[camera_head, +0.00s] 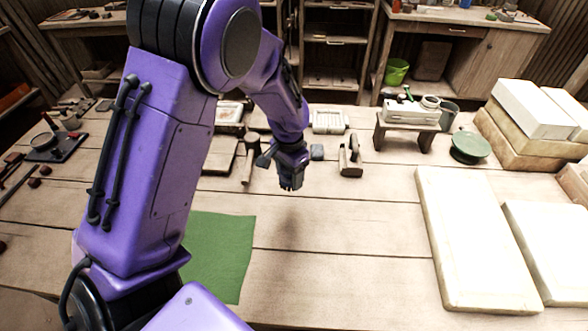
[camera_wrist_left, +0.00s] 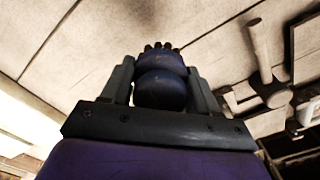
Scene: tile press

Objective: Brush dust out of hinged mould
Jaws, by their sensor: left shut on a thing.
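My left gripper (camera_head: 289,163) hangs over the middle of the table, pointing down. In the left wrist view its two fingers (camera_wrist_left: 161,88) are shut on a rounded dark blue-purple brush handle (camera_wrist_left: 160,90), with a row of dark tufts at its far end. The brush tip (camera_head: 291,184) shows in the head view, apart from the table. Two flat mould-like pieces lie behind the gripper: a framed one (camera_head: 229,113) partly behind my arm and a pale ribbed one (camera_head: 328,122). I cannot tell which is the hinged mould. My right gripper is not in view.
A green mat (camera_head: 222,258) lies partly behind my arm. Pale slabs (camera_head: 475,240) lie at right. A small stand (camera_head: 407,130) is behind. The front middle is clear.

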